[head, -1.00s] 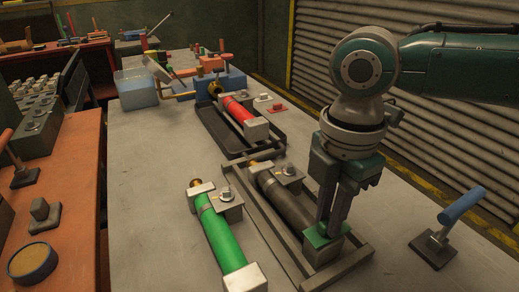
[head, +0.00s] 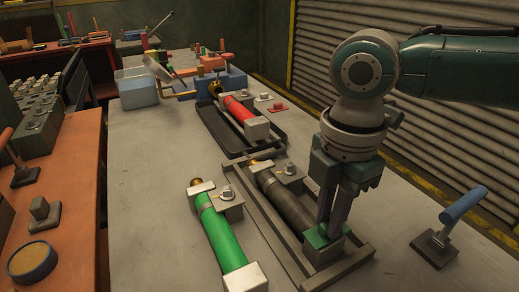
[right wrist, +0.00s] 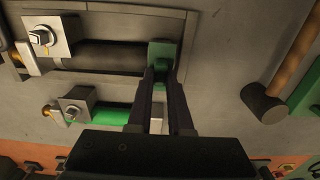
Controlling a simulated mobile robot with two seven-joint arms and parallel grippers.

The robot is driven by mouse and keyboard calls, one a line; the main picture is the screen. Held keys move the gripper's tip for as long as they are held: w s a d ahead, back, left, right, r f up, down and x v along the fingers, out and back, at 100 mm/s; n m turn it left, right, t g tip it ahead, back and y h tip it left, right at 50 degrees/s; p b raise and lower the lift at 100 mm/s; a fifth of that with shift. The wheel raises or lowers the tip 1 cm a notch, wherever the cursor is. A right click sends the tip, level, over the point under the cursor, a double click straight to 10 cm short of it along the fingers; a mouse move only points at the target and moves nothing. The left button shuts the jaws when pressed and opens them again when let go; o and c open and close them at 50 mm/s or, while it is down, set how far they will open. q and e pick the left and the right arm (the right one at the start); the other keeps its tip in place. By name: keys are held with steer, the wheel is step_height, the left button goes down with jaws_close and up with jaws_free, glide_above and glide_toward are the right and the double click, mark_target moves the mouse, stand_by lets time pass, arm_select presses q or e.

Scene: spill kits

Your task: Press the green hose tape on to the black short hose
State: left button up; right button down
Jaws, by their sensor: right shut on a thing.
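The black short hose (head: 287,208) lies in a grey metal frame (head: 256,222), with a metal clamp block at its far end. My right gripper (head: 327,232) points down over the hose's near end and is shut on the green hose tape (head: 316,240). In the right wrist view, the tape (right wrist: 162,52) sits at the fingertips, at the right end of the black hose (right wrist: 112,56). The tape appears to touch the hose's end piece; the fingers hide part of the contact. My left gripper is not in view.
A green hose (head: 219,234) lies to the left of the frame. A red hose (head: 238,110) lies in a black tray (head: 222,141) behind. A blue-handled tool (head: 462,206) stands to the right. The grey table (head: 150,205) is clear on the left.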

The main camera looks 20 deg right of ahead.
steer(key=shift+f, duration=0.45)
stand_by(1.1)
steer(key=shift+d+f, duration=0.1)
steer(key=shift+f, duration=0.05)
stand_by(0.9)
steer(key=c, duration=0.8)
jaws_free()
steer(key=shift+o, duration=0.2)
step_height(320, 180, up, 6)
steer(key=p, duration=0.7)
steer(key=shift+r, duration=0.2)
